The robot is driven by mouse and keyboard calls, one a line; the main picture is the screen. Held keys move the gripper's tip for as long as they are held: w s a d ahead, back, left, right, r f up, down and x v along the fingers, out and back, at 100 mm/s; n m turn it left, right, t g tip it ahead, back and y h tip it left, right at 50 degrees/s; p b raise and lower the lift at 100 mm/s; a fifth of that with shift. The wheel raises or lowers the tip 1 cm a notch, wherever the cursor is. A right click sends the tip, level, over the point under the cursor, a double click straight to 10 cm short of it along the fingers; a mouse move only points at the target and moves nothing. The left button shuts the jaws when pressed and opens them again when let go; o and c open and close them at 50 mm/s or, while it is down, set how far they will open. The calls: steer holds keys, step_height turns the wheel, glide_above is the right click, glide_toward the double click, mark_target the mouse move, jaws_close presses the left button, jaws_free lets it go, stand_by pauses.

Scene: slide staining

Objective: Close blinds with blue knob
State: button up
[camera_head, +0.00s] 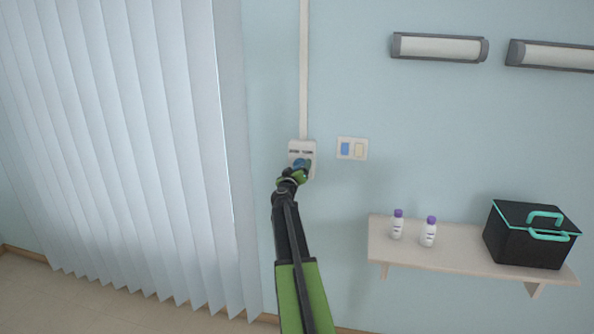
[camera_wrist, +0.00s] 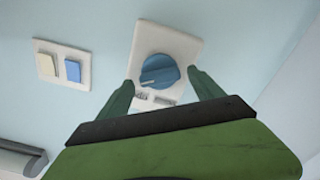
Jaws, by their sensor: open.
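In the head view the plate (camera_head: 304,147) is on the wall right of the blinds, and the knob (camera_head: 298,163) is partly hidden by my gripper (camera_head: 301,170). In the wrist view my gripper (camera_wrist: 160,84) is open, with one green finger on each side of the knob's lower part. I cannot tell whether the fingers touch it. The white vertical blinds (camera_head: 130,140) hang across the left with their slats overlapping.
A switch plate (camera_head: 352,148) with a blue and a cream switch is right of the knob plate. A shelf (camera_head: 440,257) at lower right holds two purple-capped bottles (camera_head: 429,232) and a black box (camera_head: 525,240). Two wall lamps (camera_head: 440,47) are at upper right.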

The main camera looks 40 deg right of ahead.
steer(key=shift+c, duration=0.3)
steer(key=c, duration=1.2)
steer(key=shift+a, duration=0.35)
steer(key=shift+c, duration=0.6)
steer(key=shift+d, duration=0.25)
steer(key=shift+d+n, duration=0.1)
steer(key=shift+n, duration=0.6)
steer(key=n, duration=1.5)
steer(key=f+n+b, duration=0.1)
steer(key=n, duration=0.6)
steer(key=shift+s+d, duration=0.1)
steer(key=shift+n, duration=0.4)
